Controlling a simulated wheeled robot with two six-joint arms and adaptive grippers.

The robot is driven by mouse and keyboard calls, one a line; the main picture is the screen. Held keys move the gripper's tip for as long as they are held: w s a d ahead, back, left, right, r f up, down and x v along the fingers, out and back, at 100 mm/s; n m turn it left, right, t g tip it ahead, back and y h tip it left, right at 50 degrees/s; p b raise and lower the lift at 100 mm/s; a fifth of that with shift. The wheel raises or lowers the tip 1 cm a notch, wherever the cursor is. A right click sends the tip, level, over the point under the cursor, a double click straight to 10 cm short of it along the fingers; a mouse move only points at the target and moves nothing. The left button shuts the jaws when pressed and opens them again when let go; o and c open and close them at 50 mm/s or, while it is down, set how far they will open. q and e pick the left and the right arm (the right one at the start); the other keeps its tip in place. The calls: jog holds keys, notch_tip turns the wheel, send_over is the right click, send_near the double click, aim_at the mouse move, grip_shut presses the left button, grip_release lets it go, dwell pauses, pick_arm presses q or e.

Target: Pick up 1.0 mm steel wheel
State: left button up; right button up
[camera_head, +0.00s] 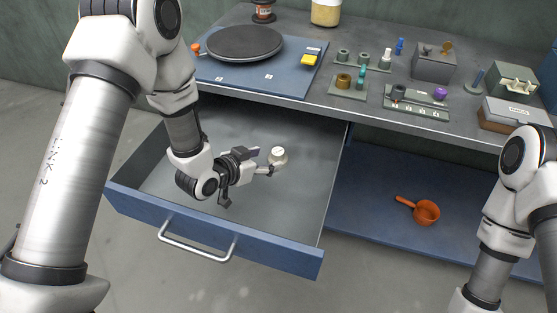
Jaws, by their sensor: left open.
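A small pale wheel (278,154) with a dark marking on its face is in the open drawer, toward its right side. I take it to be the steel wheel, but its label is too small to read. My left gripper (262,163) is inside the drawer, just left of the wheel. It is open, with its fingers pointing toward the wheel. I cannot tell whether a fingertip touches it. My right arm shows at the right edge, but its gripper is out of view.
The blue-fronted drawer (215,236) is pulled out, with walls around my left gripper. Above it, the bench (330,110) carries a round dark plate (245,43), small parts in holders and boxes. An orange scoop (426,212) lies on the blue lower shelf (370,190).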

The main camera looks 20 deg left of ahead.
aim_at(275, 154)
pick_arm(q)
jog(key=x, duration=0.5)
jog(key=shift+w+a+r, duration=0.1)
jog(key=shift+w+a, duration=0.1)
jog(key=shift+w, duration=0.1)
jog(key=shift+r, duration=0.1)
grip_shut()
